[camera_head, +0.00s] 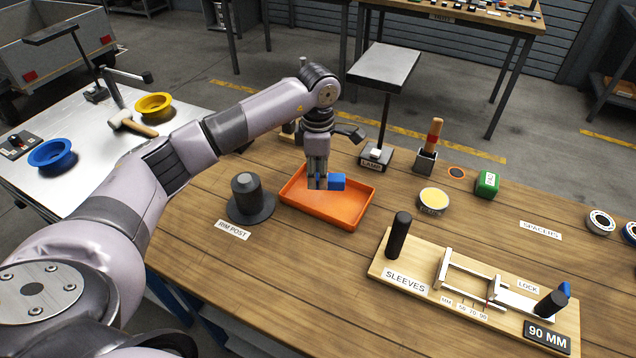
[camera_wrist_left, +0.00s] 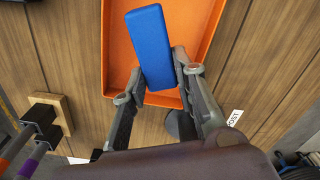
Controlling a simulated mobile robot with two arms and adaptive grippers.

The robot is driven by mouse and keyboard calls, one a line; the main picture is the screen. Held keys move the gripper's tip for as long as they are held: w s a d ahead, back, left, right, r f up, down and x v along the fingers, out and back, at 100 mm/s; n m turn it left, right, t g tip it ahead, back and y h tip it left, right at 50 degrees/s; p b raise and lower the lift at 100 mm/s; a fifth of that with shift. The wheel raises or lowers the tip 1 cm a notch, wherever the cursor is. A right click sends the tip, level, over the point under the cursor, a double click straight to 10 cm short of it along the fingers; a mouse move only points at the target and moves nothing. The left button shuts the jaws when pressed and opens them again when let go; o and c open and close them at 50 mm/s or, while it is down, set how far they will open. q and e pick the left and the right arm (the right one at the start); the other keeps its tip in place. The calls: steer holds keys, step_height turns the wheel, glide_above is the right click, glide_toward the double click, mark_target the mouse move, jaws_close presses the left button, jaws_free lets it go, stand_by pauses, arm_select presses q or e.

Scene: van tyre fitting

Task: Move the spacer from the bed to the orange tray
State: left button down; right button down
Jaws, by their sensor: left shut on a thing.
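The spacer shows as a blue block (camera_head: 336,182), held in my left gripper (camera_head: 318,184) at the orange tray (camera_head: 350,222). In the left wrist view the blue block (camera_wrist_left: 150,48) is long and flat-faced, with its near end between the fingertips (camera_wrist_left: 168,80). The orange tray (camera_wrist_left: 118,70) lies behind it there. The block is over the tray's inside; I cannot tell whether it touches the floor of the tray. The bed of the wooden fixture (camera_head: 470,285) at the front right has no blue block between its metal stops. My right gripper is out of view.
The rim post (camera_head: 250,198) stands just left of the tray. Rings (camera_head: 600,222) lie at the far right. The wood between tray and fixture is clear.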

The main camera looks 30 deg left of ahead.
mark_target(318, 176)
arm_select(q)
step_height(318, 176, down, 4)
steer(key=shift+p, duration=0.3)
steer(key=shift+f, duration=0.2)
steer(key=c, duration=1.3)
jaws_free()
steer(key=shift+r, duration=0.1)
steer(key=shift+r, duration=0.45)
step_height(318, 176, up, 11)
steer(key=shift+r+b, duration=0.2)
steer(key=shift+b, duration=1.05)
